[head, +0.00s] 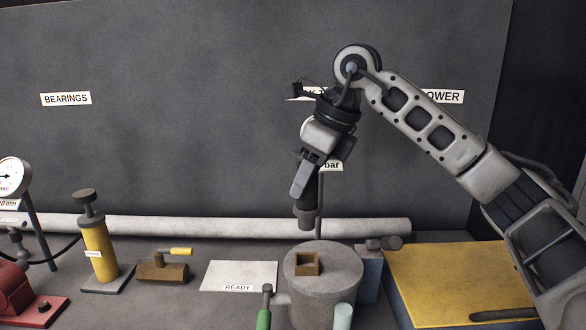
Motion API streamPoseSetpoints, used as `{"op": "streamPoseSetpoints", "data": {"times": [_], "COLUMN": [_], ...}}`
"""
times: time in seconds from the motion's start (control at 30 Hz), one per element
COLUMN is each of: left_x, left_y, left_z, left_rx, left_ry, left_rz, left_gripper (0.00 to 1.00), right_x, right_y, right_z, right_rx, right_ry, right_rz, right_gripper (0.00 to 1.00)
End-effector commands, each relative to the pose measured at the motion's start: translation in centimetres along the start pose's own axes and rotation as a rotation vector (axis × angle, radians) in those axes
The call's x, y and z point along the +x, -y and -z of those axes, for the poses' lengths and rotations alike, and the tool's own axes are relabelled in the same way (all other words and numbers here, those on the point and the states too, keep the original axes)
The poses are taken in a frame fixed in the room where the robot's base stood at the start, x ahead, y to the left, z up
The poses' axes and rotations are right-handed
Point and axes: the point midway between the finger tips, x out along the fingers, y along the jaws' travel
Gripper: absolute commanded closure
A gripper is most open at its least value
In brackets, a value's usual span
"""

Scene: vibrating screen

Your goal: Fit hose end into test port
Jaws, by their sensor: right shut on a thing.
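My right gripper (303,187) is shut on a dark upright cylindrical piece (307,211), which looks like the hose end; no hose trailing from it can be made out. The piece hangs above a round grey housing (325,268), with a visible gap below it. A brass-coloured square fitting with an opening (306,265) sits on top of the housing, roughly under the held piece. I cannot tell for sure whether this fitting is the test port. My left gripper is out of view.
A long grey pipe (220,226) lies along the back. At left are a gauge (12,177), a yellow pump (98,248) and a brass valve (163,271). A READY card (240,273) lies left of the housing. A yellow-topped block (450,275) is at right. Green and pale handles stand in front.

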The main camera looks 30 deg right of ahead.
Motion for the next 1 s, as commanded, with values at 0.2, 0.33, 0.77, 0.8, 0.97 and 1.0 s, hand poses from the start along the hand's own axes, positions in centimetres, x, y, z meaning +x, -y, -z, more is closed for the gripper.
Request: {"op": "streamPoseSetpoints", "data": {"times": [0.2, 0.33, 0.77, 0.8, 0.97, 1.0], "left_x": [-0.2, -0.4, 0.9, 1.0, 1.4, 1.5], "left_y": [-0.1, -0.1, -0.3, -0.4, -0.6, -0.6], "left_z": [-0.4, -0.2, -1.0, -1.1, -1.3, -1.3], "left_rx": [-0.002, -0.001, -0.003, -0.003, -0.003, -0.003], "left_ry": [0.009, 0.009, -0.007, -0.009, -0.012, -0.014], "left_rz": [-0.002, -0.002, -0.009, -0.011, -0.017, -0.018], "left_gripper": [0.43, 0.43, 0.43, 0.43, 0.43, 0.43], "right_x": [-0.1, -0.1, 2.9, 3.3, 4.6, 4.9], "right_y": [0.0, 0.0, 0.0, 0.0, 0.0, 0.0], "right_z": [0.0, -0.2, 1.1, 1.2, 1.8, 1.9], "right_rx": [-0.001, -0.003, -0.003, -0.003, -0.003, -0.003], "right_ry": [0.002, 0.005, 0.005, 0.005, 0.006, 0.006], "right_rz": [0.001, -0.001, -0.001, -0.001, -0.001, -0.001], "right_gripper": [0.94, 0.94, 0.94, 0.94, 0.94, 0.94]}}
